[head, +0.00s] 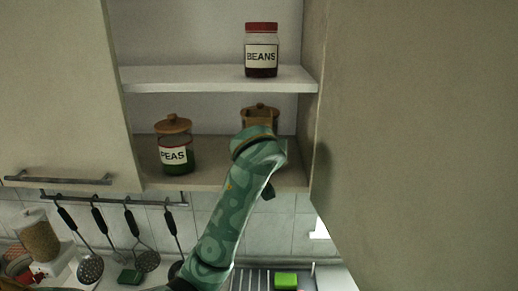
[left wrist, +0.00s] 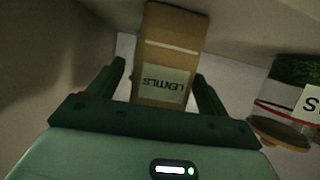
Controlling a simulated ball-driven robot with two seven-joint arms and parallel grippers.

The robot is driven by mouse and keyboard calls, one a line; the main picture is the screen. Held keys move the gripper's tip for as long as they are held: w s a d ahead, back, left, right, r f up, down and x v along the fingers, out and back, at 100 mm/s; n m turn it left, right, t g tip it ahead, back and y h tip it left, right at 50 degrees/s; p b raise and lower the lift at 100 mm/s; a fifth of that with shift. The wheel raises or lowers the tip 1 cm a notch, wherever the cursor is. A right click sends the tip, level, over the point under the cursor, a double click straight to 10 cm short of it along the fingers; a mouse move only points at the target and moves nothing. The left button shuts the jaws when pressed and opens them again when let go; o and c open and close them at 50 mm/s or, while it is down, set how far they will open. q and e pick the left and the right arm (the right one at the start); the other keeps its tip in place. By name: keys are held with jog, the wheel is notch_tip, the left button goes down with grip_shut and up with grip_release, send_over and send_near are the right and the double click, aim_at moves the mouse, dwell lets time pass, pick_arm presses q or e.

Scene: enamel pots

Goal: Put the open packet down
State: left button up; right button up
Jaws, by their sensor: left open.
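The tan packet labelled LENTILS (left wrist: 170,50) is between the two fingers of my left gripper (left wrist: 158,72) in the left wrist view. The fingers are open, one on each side of it, and I cannot tell whether either touches it. In the head view the brown packet (head: 260,115) stands on the lower cupboard shelf (head: 225,177), its lower part hidden behind my left arm. My left gripper is mostly hidden there too. My right gripper is in neither view.
A PEAS jar (head: 175,150) with a wooden lid stands left on the same shelf, and it also shows in the left wrist view (left wrist: 300,70). A BEANS jar (head: 261,52) stands on the upper shelf (head: 200,78). A cupboard door (head: 420,120) closes in the right side. Utensils hang from a rail below.

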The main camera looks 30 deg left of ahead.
pick_arm(q)
jog(key=b+v, duration=0.2)
jog(key=v, duration=0.9)
jog(key=shift+d, duration=0.15)
jog(key=shift+s, duration=0.15)
